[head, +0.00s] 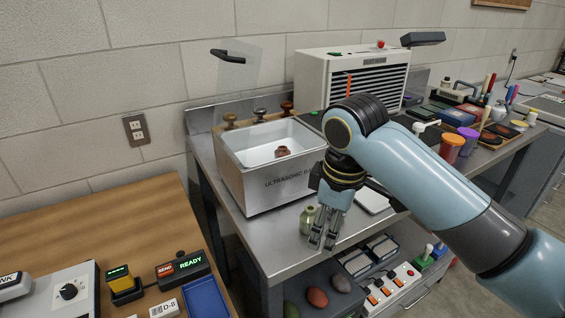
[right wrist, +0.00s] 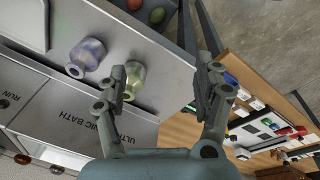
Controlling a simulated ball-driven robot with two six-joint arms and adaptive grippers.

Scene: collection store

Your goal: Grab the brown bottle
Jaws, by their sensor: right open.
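A small reddish-brown object (head: 283,151) shows inside the open steel ultrasonic bath (head: 272,190). It may be the brown bottle, but only its upper part is visible. My right gripper (head: 323,241) is in front of the bath, pointing down over the steel table. In the right wrist view its fingers (right wrist: 166,76) are apart with nothing held between them. A green bottle (head: 307,220) stands close beside the gripper and also shows by one finger in the right wrist view (right wrist: 134,78). A purple-blue bottle (right wrist: 87,56) stands near it; the arm hides it in the head view. My left gripper is not visible.
A white louvred machine (head: 352,75) stands behind the bath. Orange (head: 452,147) and purple jars are on the right, beyond my arm. A lower shelf holds several coloured stones (head: 317,297) and a power strip (head: 392,287). A wooden table (head: 110,225) is at the left.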

